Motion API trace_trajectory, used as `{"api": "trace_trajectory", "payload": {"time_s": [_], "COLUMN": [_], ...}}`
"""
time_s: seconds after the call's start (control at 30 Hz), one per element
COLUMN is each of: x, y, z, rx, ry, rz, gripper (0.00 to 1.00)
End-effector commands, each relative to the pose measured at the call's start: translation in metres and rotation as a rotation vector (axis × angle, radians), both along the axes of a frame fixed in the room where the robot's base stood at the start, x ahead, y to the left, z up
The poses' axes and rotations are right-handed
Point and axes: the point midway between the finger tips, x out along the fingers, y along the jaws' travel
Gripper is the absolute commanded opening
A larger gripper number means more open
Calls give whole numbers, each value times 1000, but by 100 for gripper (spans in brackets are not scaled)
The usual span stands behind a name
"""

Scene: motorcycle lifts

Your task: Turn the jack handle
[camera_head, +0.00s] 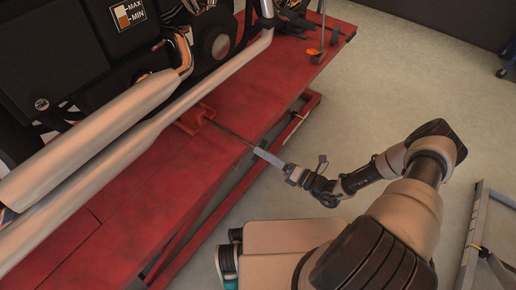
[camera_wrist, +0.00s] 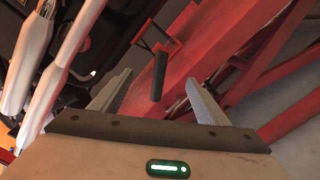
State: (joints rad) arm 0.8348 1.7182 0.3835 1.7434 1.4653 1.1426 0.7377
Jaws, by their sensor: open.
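The jack handle is a thin rod with a black grip (camera_wrist: 158,77), reaching out from a small red jack (camera_head: 194,119) on the red lift platform. In the head view the rod (camera_head: 232,136) runs toward the platform's near edge. My gripper (camera_head: 260,154) is at the handle's outer end, over that edge. In the wrist view my gripper (camera_wrist: 160,84) is open, with the black grip showing between its two fingers. A gap shows on both sides of the grip, and I cannot tell how deep it sits between the fingers.
A motorcycle with long silver exhaust pipes (camera_head: 130,132) stands on the red lift platform (camera_head: 140,196), left of the handle. A red frame bar (camera_head: 296,120) runs below the platform edge. A grey metal frame (camera_head: 473,235) is at lower right. Open floor (camera_head: 400,85) lies to the right.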

Motion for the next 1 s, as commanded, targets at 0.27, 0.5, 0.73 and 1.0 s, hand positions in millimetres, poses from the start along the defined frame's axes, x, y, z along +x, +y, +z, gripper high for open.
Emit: {"api": "trace_trajectory", "payload": {"time_s": [0.27, 0.5, 0.73, 1.0], "x": [-43, -69, -78, -78], "y": [-56, -89, -100, -100], "z": [1, 0, 0, 0], "rx": [-1, -2, -1, -2], "ry": [2, 1, 1, 0], "rz": [-4, -2, -1, 0], "gripper": [69, 69, 69, 64]}}
